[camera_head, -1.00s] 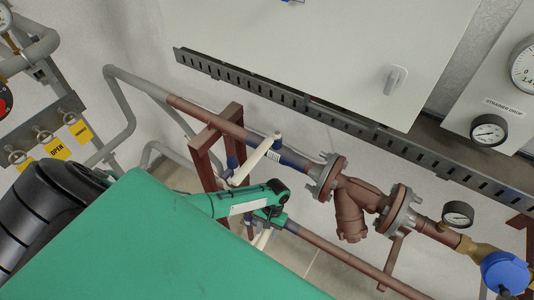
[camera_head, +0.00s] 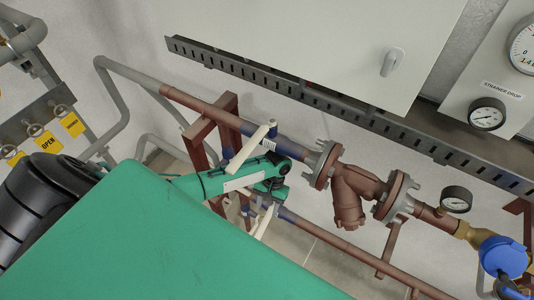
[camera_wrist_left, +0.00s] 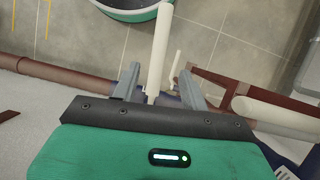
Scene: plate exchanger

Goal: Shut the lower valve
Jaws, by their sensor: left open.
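The lower pipe (camera_head: 335,247) carries a blue valve body, mostly hidden by my gripper. Its cream lever (camera_head: 264,222) shows just below the gripper. My left gripper (camera_head: 274,190) is green with grey fingers. In the left wrist view the gripper (camera_wrist_left: 160,86) is open, with a long cream lever (camera_wrist_left: 159,45) standing between its two fingers. I cannot tell whether the fingers touch it. The upper valve's cream lever (camera_head: 250,147) lies slanted across the upper pipe, just above the gripper. My right gripper is not in view.
A brown flanged strainer (camera_head: 352,195) stands right of the gripper. A brown support frame (camera_head: 203,150) is behind and left. A slotted rail (camera_head: 300,92) and cabinet (camera_head: 370,40) are above. In the wrist view another cream bar (camera_wrist_left: 270,115) lies close on the right.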

